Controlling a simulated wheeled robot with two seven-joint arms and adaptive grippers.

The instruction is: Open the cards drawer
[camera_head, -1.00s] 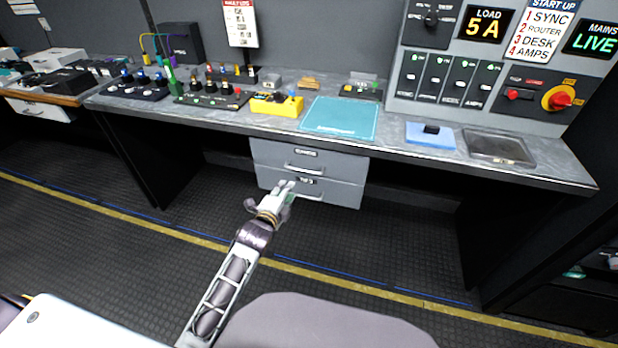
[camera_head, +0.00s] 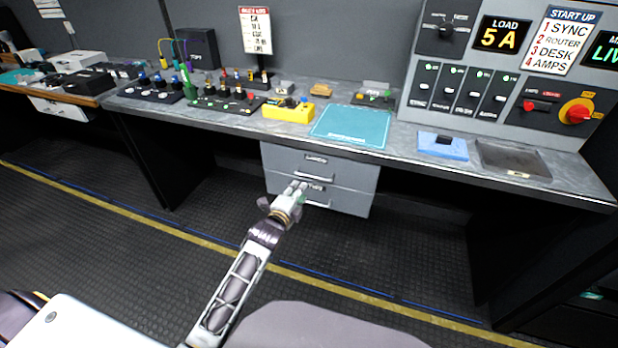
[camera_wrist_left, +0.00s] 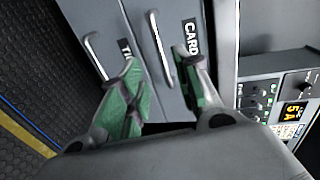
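The cards drawer (camera_head: 280,160) is the upper of two grey drawers under the desk, and it looks shut. In the left wrist view its CARDS label (camera_wrist_left: 192,37) and bar handle (camera_wrist_left: 160,50) show, turned on their side. My left gripper (camera_head: 297,186) is in front of the drawers, just below the upper handle (camera_head: 305,175). In the left wrist view my left gripper (camera_wrist_left: 157,58) is open, with green-padded fingers on either side of the cards handle. I cannot tell whether they touch it. My right gripper is out of view.
The lower drawer (camera_head: 350,202) has its own handle (camera_wrist_left: 96,56) close by. Above, the desk top (camera_head: 410,160) holds a teal mat (camera_head: 350,125), a yellow box (camera_head: 288,110) and a blue pad (camera_head: 442,146). Open floor (camera_head: 370,250) lies in front.

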